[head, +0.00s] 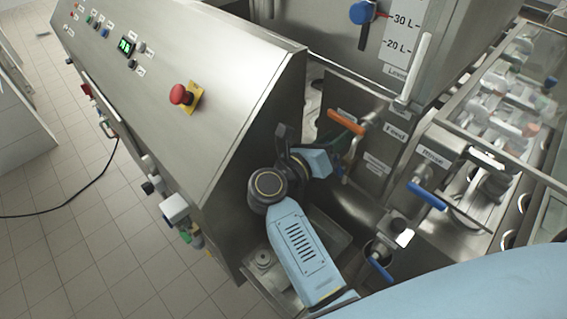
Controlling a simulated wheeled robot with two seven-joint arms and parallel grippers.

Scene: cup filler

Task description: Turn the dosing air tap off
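I cannot read a label for the dosing air tap, so I cannot tell which fitting it is. A blue lever (428,196) is below the "Rinse" label, and another blue lever (381,269) is lower down. My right gripper is by the sloping end of the steel cabinet (250,85). My wrist and blue arm link hide most of it, so its opening and any contact do not show. My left gripper is out of view.
A blue knob (362,13) is on the tank. The tiled floor (80,230) at left is mostly clear, with a black cable.

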